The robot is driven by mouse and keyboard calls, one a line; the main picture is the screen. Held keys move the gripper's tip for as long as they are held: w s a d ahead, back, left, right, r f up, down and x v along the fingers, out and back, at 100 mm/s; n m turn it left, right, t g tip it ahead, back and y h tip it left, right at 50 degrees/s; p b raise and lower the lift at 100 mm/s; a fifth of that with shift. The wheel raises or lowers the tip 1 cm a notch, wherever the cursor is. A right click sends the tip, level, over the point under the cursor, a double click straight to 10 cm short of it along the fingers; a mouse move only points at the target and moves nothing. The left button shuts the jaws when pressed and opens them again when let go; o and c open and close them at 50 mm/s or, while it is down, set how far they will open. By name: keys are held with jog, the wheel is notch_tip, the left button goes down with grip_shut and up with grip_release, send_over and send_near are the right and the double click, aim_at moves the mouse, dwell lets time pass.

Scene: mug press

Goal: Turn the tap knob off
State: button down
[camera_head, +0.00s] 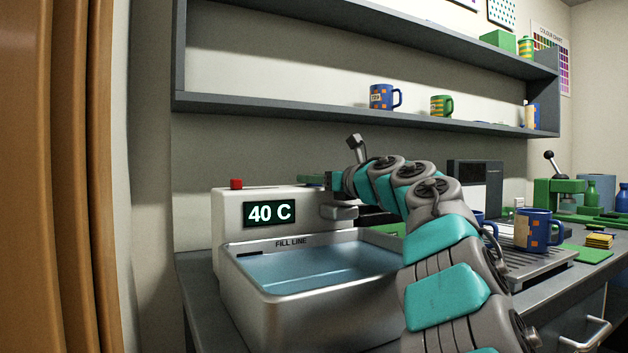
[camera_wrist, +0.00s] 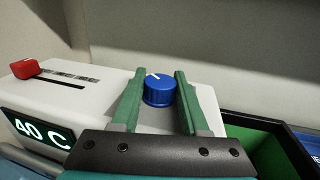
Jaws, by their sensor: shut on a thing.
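The blue tap knob (camera_wrist: 159,90) has a white mark on its top, which points up and slightly left in the wrist view. It sits on top of the white tap unit (camera_wrist: 115,80). My gripper (camera_wrist: 160,76) has its green fingers on both sides of the knob and is shut on it. In the head view the knob is hidden by my gripper (camera_head: 318,181) and wrist. The unit (camera_head: 230,215) shows "40 C" on its display (camera_head: 270,213). Below it, the metal basin (camera_head: 310,305) holds water (camera_head: 320,268) below the fill line label.
A red slider (camera_head: 236,184) is on the unit's left end, also in the wrist view (camera_wrist: 25,68). Right of my arm, a blue mug (camera_head: 538,230) stands on a grey rack (camera_head: 545,257). A shelf (camera_head: 300,107) with mugs runs above.

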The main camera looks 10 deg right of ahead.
jog(key=shift+c, duration=2.1)
grip_release()
jog(key=shift+s+d+f, duration=0.1)
jog(key=shift+s+d, duration=0.2)
jog(key=shift+s, duration=0.05)
jog(key=b+v, duration=0.2)
jog(key=v, duration=0.4)
jog(key=shift+s+d, duration=0.15)
jog(key=shift+s, duration=0.25)
